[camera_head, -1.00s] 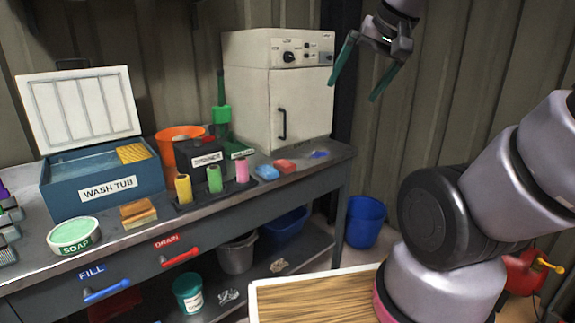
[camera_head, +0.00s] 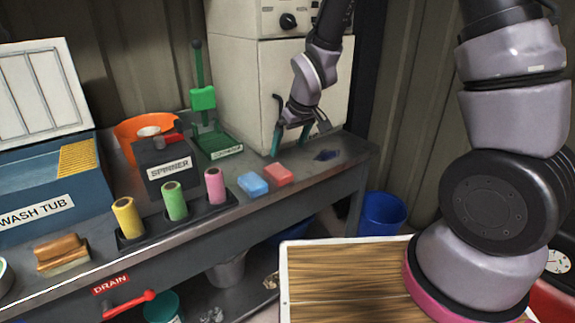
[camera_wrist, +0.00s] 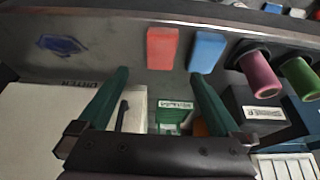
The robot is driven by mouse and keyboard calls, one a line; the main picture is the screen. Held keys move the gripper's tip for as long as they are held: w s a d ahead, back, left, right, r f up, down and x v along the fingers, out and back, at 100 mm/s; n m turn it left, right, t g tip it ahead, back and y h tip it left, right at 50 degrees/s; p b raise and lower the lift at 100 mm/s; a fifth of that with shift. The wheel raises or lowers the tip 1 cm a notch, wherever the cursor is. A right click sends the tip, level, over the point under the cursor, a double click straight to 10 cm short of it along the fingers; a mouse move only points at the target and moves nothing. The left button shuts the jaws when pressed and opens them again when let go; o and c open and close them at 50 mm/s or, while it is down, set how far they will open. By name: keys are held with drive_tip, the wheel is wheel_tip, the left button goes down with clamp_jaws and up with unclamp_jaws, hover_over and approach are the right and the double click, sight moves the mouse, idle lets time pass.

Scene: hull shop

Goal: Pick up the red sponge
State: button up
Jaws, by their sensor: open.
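The red sponge (camera_head: 278,174) is a small block lying flat on the grey bench near its right end. It touches or nearly touches a blue sponge (camera_head: 253,184) on its left. My gripper (camera_head: 290,147) is open and empty, above the bench behind the red sponge and a little to its right, in front of the white cabinet. In the wrist view the red sponge (camera_wrist: 162,48) lies beyond the green fingertips of my gripper (camera_wrist: 158,76), between their lines. The blue sponge (camera_wrist: 207,51) is just right of it there, near the right fingertip. Nothing hides the red sponge.
A rack of yellow, green and pink rollers (camera_head: 175,201) stands left of the sponges. A white cabinet (camera_head: 262,80) rises behind. A dark blue rag or stain (camera_head: 327,155) lies to the right. The bench's front edge is close to the sponges.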

hover_over(278, 171)
drive_tip(key=s+d, duration=0.2)
wheel_tip(278, 171, down, 5)
drive_tip(key=shift+f, duration=0.1)
drive_tip(key=x, duration=0.4)
drive_tip(key=shift+w+a+f, duration=0.15)
drive_tip(key=shift+a+f, duration=0.05)
drive_tip(key=shift+a, duration=0.1)
drive_tip(key=shift+w+a+f, duration=0.1)
drive_tip(key=shift+w+f, duration=0.05)
drive_tip(key=shift+f, duration=0.3)
drive_tip(key=shift+f, duration=0.25)
drive_tip(key=c, duration=1.3)
drive_tip(key=shift+o, duration=0.2)
wheel_tip(278, 171, up, 11)
drive_tip(key=shift+f, duration=0.2)
